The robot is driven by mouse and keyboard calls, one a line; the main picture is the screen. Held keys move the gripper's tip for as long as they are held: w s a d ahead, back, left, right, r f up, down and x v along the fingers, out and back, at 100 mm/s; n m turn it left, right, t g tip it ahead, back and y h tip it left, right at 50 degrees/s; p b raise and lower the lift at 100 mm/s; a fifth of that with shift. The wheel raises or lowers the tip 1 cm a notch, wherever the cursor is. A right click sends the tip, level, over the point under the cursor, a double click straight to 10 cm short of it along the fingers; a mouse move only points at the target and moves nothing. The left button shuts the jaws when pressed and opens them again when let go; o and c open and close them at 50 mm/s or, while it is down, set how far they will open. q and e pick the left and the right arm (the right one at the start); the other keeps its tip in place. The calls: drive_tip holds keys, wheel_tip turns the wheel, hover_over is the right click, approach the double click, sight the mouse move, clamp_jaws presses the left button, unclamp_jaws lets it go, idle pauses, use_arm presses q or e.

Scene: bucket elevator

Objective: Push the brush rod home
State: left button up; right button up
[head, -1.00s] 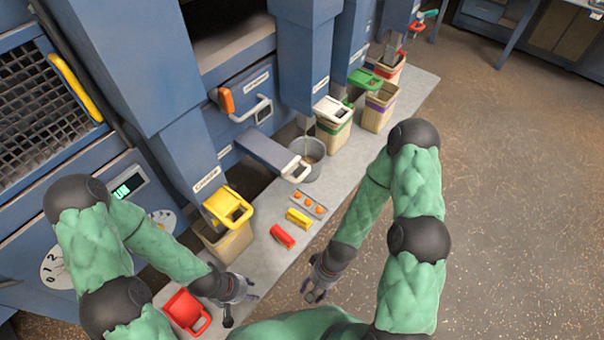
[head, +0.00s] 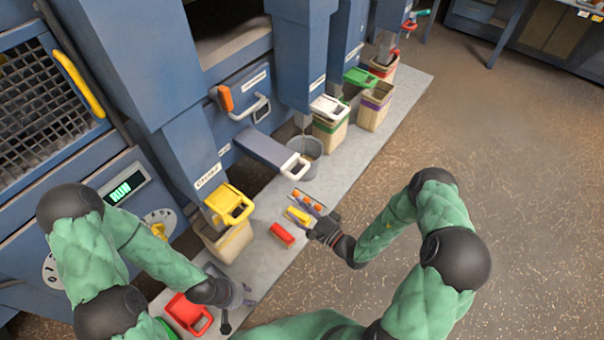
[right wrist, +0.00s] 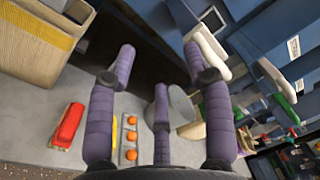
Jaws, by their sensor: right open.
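I cannot tell for sure which part is the brush rod. A grey-blue bar or chute (head: 265,150) with a white loop handle (head: 296,166) sticks out from the machine over the bench, its end beside a metal bucket. A white bar handle (head: 250,108) is on the panel above it. My right gripper (head: 308,208) is open and empty, above the bench by the yellow block, short of the loop handle. Its spread purple fingers show in the right wrist view (right wrist: 160,68) with nothing between them. My left gripper (head: 246,294) hovers near the red scoop; its jaws are unclear.
The metal bucket (head: 308,150) stands on the bench (head: 262,262). A red block (head: 282,234), a yellow block (head: 298,215) and a plate with orange buttons (head: 308,201) lie nearer. A yellow-handled spout (head: 230,203) sits over a bin (head: 222,241). A red scoop (head: 188,314) lies at front.

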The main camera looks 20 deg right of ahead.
sight(303, 171)
drive_tip(key=w+d+r+m+t+h, duration=0.1)
drive_tip(key=w+d+m+t+h, duration=0.1)
drive_tip(key=d+t+h, duration=0.4)
drive_tip(key=w, duration=0.3)
drive_tip(key=w+a+r+g+b, duration=0.1)
drive_tip(key=w, duration=0.2)
drive_tip(key=w+a+r+g+y+b, duration=0.1)
drive_tip(key=w, duration=0.3)
drive_tip(key=shift+d, duration=0.1)
drive_tip(key=shift+w, duration=0.1)
clamp_jaws()
